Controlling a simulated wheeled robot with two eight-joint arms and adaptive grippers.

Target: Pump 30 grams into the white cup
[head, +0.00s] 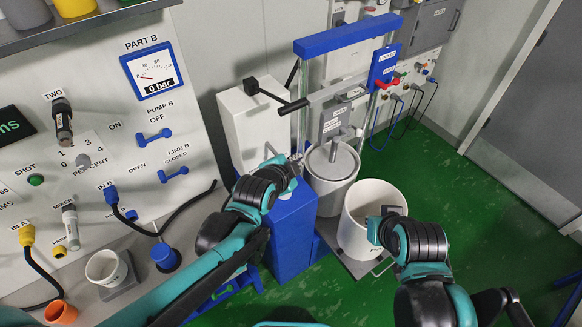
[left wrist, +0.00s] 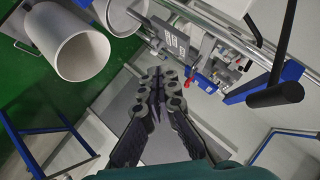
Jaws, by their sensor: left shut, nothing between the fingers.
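The white cup (head: 106,268) stands on a small grey plate at the lower left of the head view, below the panel. The Part B gauge (head: 152,78) reads 0 bar. The Pump B handle (head: 154,136) and Line B handle (head: 173,174) are blue. The green shot button (head: 36,180) is at the left. My left gripper (left wrist: 158,92) is shut and empty in the left wrist view; in the head view it is near the drum press, mostly hidden by its own arm. My right arm reaches over the white bucket in the head view; its fingers cannot be made out.
The drum press with a blue crossbar (head: 348,34) holds a drum (head: 332,168) under its plate. An open white bucket (head: 360,238) stands to its right. A blue cabinet (head: 290,235) is below my left arm. Green floor (head: 450,170) is clear at the right.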

